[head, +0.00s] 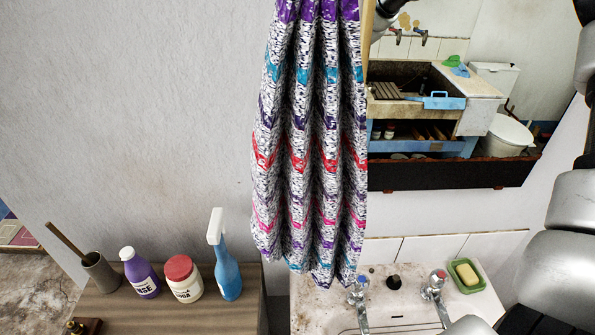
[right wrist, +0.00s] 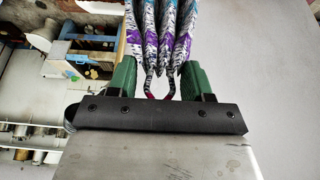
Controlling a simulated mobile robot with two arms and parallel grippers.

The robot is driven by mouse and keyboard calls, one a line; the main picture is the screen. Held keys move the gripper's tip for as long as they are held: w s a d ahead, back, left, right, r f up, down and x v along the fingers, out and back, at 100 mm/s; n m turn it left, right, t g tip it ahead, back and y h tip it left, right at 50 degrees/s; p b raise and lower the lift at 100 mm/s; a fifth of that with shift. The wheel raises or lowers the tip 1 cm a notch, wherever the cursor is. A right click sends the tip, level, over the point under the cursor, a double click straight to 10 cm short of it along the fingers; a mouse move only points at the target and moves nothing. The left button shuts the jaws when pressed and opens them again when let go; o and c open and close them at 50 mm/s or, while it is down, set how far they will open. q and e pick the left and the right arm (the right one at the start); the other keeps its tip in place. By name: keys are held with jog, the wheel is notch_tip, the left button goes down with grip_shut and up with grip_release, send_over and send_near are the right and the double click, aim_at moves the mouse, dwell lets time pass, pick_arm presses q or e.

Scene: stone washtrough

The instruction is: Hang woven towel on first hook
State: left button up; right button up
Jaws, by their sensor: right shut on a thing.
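The woven towel (head: 312,150) hangs in long folds in the middle of the head view, black and white with purple, red and blue bands. Its top runs out of the picture. In the right wrist view the folds of the towel (right wrist: 165,35) run up from between the green fingers of my right gripper (right wrist: 160,80), which is shut on it near a thin dark loop. My right arm stands at the right edge of the head view; its gripper is out of that picture. No hook shows in either view. My left gripper is not in view.
A mirror (head: 450,170) hangs right of the towel, above a washbasin (head: 400,318) with two taps and a soap dish (head: 466,275). A wooden shelf (head: 190,318) at lower left bears a purple bottle (head: 140,275), a red-lidded jar (head: 183,280) and a blue spray bottle (head: 226,270).

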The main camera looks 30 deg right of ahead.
jog(key=shift+w+d+f, duration=0.1)
jog(key=shift+w+d, duration=0.15)
jog(key=shift+d, duration=0.2)
jog(key=w+d+p, duration=0.2)
jog(key=w, duration=0.3)
jog(key=w+d+p, duration=0.3)
jog(key=w, duration=0.3)
jog(key=w+d+p, duration=0.2)
jog(key=w, duration=0.3)
jog(key=shift+w+d+f+p, duration=0.2)
jog(key=shift+d+f+p, duration=0.1)
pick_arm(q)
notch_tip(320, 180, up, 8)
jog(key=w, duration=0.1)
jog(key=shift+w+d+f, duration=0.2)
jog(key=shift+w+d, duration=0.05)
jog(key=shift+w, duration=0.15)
pick_arm(e)
jog(key=shift+s+f, duration=0.1)
jog(key=shift+f, duration=0.15)
jog(key=shift+s, duration=0.1)
jog(key=shift+a+f, duration=0.15)
jog(key=shift+f, duration=0.05)
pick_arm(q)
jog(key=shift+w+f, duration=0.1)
pick_arm(e)
jog(key=o, duration=1.3)
